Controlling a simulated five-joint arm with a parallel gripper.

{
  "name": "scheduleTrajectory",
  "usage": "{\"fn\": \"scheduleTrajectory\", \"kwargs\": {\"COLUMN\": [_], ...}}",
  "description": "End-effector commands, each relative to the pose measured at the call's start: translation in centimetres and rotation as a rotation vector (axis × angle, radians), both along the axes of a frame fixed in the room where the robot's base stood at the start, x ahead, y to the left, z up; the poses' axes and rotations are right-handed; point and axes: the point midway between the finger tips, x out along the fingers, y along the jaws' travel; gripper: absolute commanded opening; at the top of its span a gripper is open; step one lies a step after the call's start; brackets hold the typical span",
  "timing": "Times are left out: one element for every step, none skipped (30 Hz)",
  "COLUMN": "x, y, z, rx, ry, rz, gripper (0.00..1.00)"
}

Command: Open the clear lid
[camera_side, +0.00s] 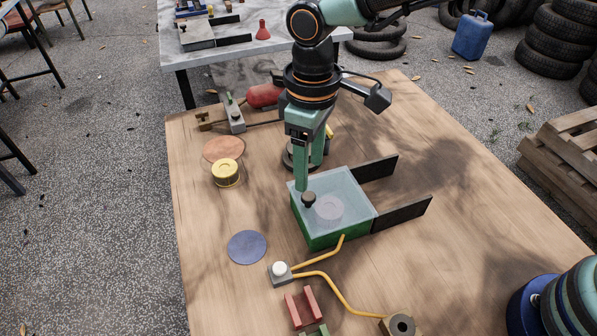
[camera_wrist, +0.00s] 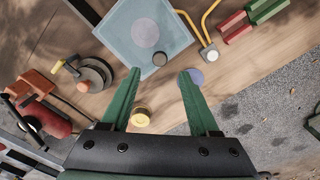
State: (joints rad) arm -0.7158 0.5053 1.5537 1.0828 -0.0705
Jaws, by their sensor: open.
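A green box (camera_side: 319,240) stands on the wooden table with the clear lid (camera_side: 345,190) lying flat over its top. The lid is pale blue and see-through, and a pale round thing (camera_side: 329,209) shows beneath it. A dark round knob (camera_side: 308,199) sits on the lid near its left corner. My gripper (camera_side: 309,178) is open and empty above the knob.
Two dark flat bars (camera_side: 402,213) extend from the box's right side. A yellow tin (camera_side: 226,173), copper disc (camera_side: 223,149) and blue disc (camera_side: 247,247) lie to the left. A white-topped button block (camera_side: 281,273) with yellow tubes and a red bracket (camera_side: 301,307) are in front.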

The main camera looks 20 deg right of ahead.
Motion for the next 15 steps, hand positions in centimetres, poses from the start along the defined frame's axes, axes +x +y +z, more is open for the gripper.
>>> {"fn": "scheduleTrajectory", "kwargs": {"x": [-0.1, -0.1, -0.1, -0.1, 0.0, -0.1, -0.1, 0.0, 0.0, 0.0, 0.0, 0.0, 0.0, 0.0, 0.0], "y": [-0.1, -0.1, -0.1, -0.1, -0.1, -0.1, -0.1, -0.1, -0.1, -0.1, 0.0, 0.0, 0.0, 0.0, 0.0], "z": [-1.2, -1.7, -2.4, -2.9, -3.4, -4.0, -4.4, -4.8, -5.2, -5.5, -5.7, -5.9, -6.0, -6.2, -6.3], "rx": [-0.004, -0.004, -0.004, -0.004, -0.003, -0.004, -0.003, -0.002, -0.003, -0.002, -0.001, -0.001, -0.001, -0.001, -0.001], "ry": [0.004, 0.004, 0.004, 0.004, 0.003, 0.004, 0.003, 0.002, 0.003, 0.002, 0.001, 0.001, 0.001, 0.001, 0.001], "rz": [-0.001, -0.001, -0.001, -0.001, -0.001, -0.001, -0.001, -0.001, -0.001, -0.001, -0.001, -0.001, -0.001, -0.001, -0.001], "gripper": [0.61, 0.61, 0.61, 0.61, 0.61, 0.61, 0.61, 0.61, 0.61, 0.61, 0.61, 0.61, 0.61, 0.61, 0.61]}}
